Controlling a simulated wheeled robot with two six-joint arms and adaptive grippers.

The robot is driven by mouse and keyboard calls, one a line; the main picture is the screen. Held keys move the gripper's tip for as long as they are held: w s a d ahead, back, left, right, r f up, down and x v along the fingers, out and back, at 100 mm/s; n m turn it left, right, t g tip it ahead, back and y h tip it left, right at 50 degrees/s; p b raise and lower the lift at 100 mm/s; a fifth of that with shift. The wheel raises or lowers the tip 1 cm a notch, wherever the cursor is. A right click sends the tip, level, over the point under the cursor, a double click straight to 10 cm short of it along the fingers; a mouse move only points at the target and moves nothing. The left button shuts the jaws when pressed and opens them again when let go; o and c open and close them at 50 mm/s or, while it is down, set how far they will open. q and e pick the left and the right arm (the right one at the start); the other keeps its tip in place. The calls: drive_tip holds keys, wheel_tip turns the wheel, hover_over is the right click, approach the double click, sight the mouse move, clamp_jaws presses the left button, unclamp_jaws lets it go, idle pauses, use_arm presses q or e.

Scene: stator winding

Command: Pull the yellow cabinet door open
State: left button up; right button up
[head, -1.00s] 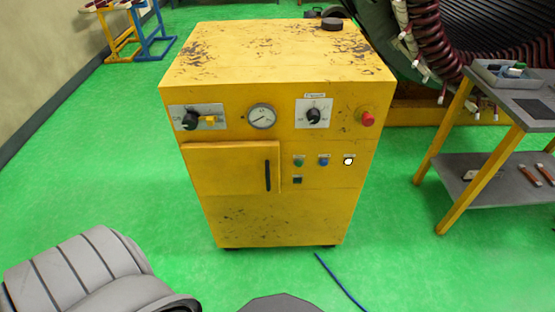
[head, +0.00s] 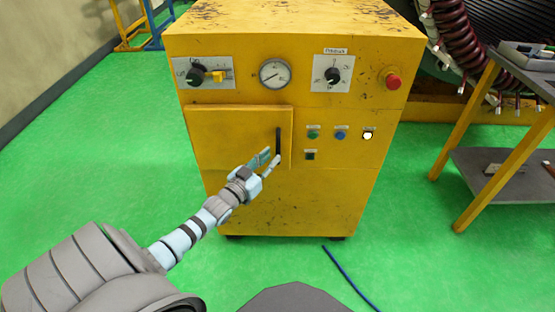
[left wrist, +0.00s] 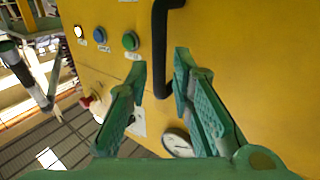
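The yellow cabinet (head: 285,210) stands upright in front of me, with scratched paint on its top. Its door (head: 230,135) is on the left of the front and looks closed. A black vertical handle (head: 278,142) is at the door's right edge. My left gripper (head: 270,158) is at the handle's lower end. In the left wrist view my left gripper (left wrist: 162,66) has its fingers apart, with the black handle (left wrist: 161,85) showing between them. I cannot tell whether they touch the handle. My right gripper is not in view.
A gauge (head: 275,73), knobs, a red button (head: 392,80) and several small buttons are on the cabinet front. A grey shelf table (head: 505,175) stands at the right. A blue cable (head: 350,277) lies on the green floor.

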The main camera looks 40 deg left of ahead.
sight(277, 153)
use_arm(q)
drive_tip(key=w+b, duration=0.1)
drive_tip(key=w, duration=0.3)
drive_tip(key=shift+w+a+f, duration=0.1)
drive_tip(key=shift+w+f, duration=0.05)
drive_tip(key=shift+w, duration=0.35)
clamp_jaws()
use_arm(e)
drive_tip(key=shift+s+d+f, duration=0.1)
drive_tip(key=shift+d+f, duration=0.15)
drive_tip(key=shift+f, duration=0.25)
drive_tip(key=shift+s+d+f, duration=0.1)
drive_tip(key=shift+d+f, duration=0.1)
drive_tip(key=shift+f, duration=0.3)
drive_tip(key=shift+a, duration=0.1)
